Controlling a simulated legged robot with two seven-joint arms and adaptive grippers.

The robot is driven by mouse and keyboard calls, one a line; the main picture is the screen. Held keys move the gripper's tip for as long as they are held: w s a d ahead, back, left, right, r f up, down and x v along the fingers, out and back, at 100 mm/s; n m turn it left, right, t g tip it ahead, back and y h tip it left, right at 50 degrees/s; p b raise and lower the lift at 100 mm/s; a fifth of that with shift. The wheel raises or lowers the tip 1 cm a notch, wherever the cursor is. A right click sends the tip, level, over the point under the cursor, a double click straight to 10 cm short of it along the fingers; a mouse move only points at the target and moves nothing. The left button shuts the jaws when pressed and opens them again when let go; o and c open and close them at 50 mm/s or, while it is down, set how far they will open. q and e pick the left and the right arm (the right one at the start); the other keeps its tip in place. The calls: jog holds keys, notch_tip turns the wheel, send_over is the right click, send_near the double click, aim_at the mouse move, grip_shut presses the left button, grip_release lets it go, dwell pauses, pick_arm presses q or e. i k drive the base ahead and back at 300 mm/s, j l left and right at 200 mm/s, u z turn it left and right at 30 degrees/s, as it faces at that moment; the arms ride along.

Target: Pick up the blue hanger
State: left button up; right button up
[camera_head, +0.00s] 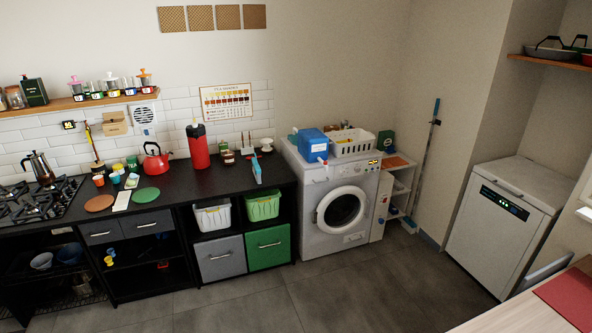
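I cannot make out a clear hanger shape in the head view. A small light-blue object (256,170) stands on the black counter (215,179), close to its right end. It is too small to tell whether it is a hanger. A blue box-like container (312,143) sits on top of the white washing machine (325,240), to the right of that counter. Neither of my grippers is in view.
A red flask (198,146) and a red kettle (156,162) stand on the counter, with the gas hob (38,201) at far left. A white basket (351,142) is beside the blue container. A white chest appliance (500,225) stands right. The grey floor (350,290) in front is clear.

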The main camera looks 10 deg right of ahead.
aim_at(257, 168)
jog(key=i+j, duration=0.15)
jog(key=i, duration=0.25)
jog(key=i+j, duration=0.2)
jog(key=i, duration=0.2)
jog(key=i+j+z, duration=0.1)
jog(key=i, duration=0.25)
jog(key=i+l, duration=0.35)
jog(key=i, duration=0.1)
